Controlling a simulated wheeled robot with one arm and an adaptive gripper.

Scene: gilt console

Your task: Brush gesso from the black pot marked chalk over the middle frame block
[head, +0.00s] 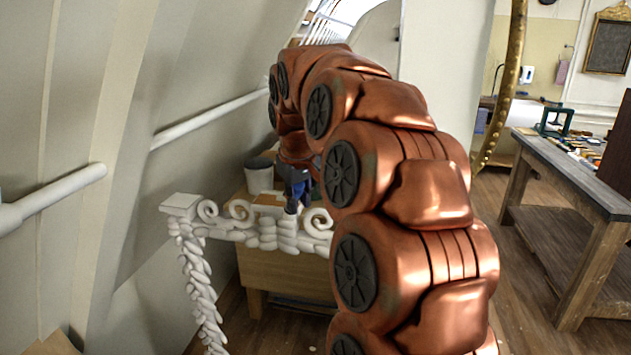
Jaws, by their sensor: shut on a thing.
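My gripper (296,190), dark with blue parts, is at the end of my copper arm, low over the white carved ornament. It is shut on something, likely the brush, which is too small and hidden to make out. A pale pot with a dark top (260,176) stands just left of my gripper, behind the ornament. I can read no mark on it, and no clearly black pot shows. The white carved console (268,236), with scrolls and a beaded leg, runs below my gripper. I cannot tell separate frame blocks, as my arm hides its right side.
A wooden bench (285,272) stands behind the white carving. A pale panelled wall with a rail (210,120) closes the left side. A grey-topped worktable (575,180) with tools stands at right, with open wooden floor (510,230) between it and my arm.

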